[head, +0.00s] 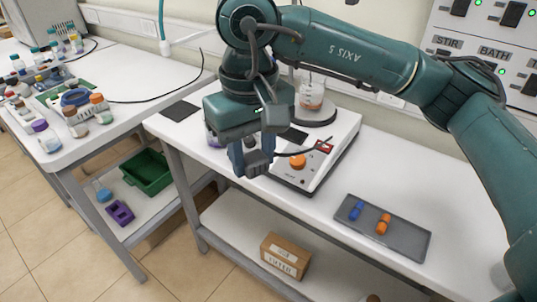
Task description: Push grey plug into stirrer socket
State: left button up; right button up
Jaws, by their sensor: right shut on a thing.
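My right gripper (252,166) points down over the front left of the white stirrer (333,142), in front of its body. It is shut on a small dark grey thing, which looks like the grey plug; the fingers hide most of it. A dark cable (310,148) runs from beside the fingers to the right across the stirrer's top. I cannot make out the stirrer socket; a wall panel (478,45) at the upper right carries a STIR label. My left gripper is out of view.
A grey tray (405,240) with a blue and an orange piece lies on the right of the bench. A dark mat (181,110) lies at its left. A side table (130,95) holds several bottles. A cardboard box (285,256) stands on the lower shelf.

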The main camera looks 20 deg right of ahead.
jog(key=w+a+m, duration=0.3)
jog(key=w+a, duration=0.3)
jog(key=a, duration=0.2)
jog(key=shift+a+m, duration=0.2)
jog(key=shift+m, duration=0.1)
jog(key=s+d+f, duration=0.3)
jog(key=d+f, duration=0.4)
jog(key=d, duration=0.3)
jog(key=s+d+f, duration=0.3)
jog(key=d+f, duration=0.4)
jog(key=d, duration=0.2)
jog(key=shift+s+d, duration=0.15)
jog(key=shift+d, duration=0.2)
jog(key=shift+f, duration=0.15)
